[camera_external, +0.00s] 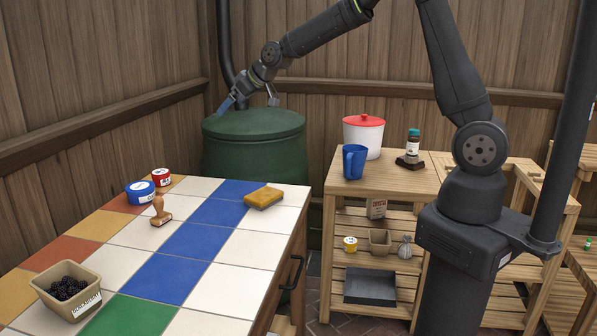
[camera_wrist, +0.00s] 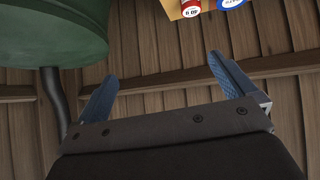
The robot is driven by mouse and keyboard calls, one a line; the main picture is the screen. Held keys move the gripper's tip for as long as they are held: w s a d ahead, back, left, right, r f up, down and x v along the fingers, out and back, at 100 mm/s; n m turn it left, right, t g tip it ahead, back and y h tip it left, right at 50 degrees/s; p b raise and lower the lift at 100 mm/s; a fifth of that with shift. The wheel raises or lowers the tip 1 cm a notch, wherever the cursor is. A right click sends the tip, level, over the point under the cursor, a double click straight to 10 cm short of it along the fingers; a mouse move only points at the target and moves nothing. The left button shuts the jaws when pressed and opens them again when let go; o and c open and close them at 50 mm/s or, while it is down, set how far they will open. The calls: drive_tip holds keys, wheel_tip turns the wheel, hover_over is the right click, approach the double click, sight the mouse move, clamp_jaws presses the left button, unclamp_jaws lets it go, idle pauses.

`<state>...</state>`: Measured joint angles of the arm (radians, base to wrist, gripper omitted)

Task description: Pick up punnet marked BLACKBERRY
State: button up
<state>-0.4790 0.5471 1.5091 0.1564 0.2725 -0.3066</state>
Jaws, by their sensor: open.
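The punnet (camera_external: 88,310) is a tan open box holding dark blackberries (camera_external: 66,288). Its front label appears to read BLACKBERRY, though the print is small. It stands upright on the tiled table at the lower left of the external view. My gripper (camera_external: 247,103) is above the green barrel, far behind and to the right of the punnet. In the wrist view my gripper (camera_wrist: 160,82) shows its two blue fingers spread wide with nothing between them. The punnet is not in the wrist view.
On the tiled table (camera_external: 238,283) are a blue tin (camera_external: 140,195), a red tin (camera_external: 161,178), a wooden stamp (camera_external: 160,212) and a yellow sponge (camera_external: 264,197). The green barrel (camera_external: 250,150) stands behind it. A wooden bench (camera_external: 385,180) holds a blue jug (camera_external: 354,163) and white tub (camera_external: 363,138).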

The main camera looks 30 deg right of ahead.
idle(0.4)
drive_tip(key=c, duration=1.6)
drive_tip(key=m+g, duration=0.9)
drive_tip(key=m, duration=1)
hover_over(94, 302)
drive_tip(key=w+d, duration=0.2)
drive_tip(key=d, duration=0.5)
wheel_tip(94, 302, down, 8)
drive_tip(key=x, duration=1.7)
drive_tip(key=shift+s+f, duration=0.3)
drive_tip(key=shift+f, duration=0.05)
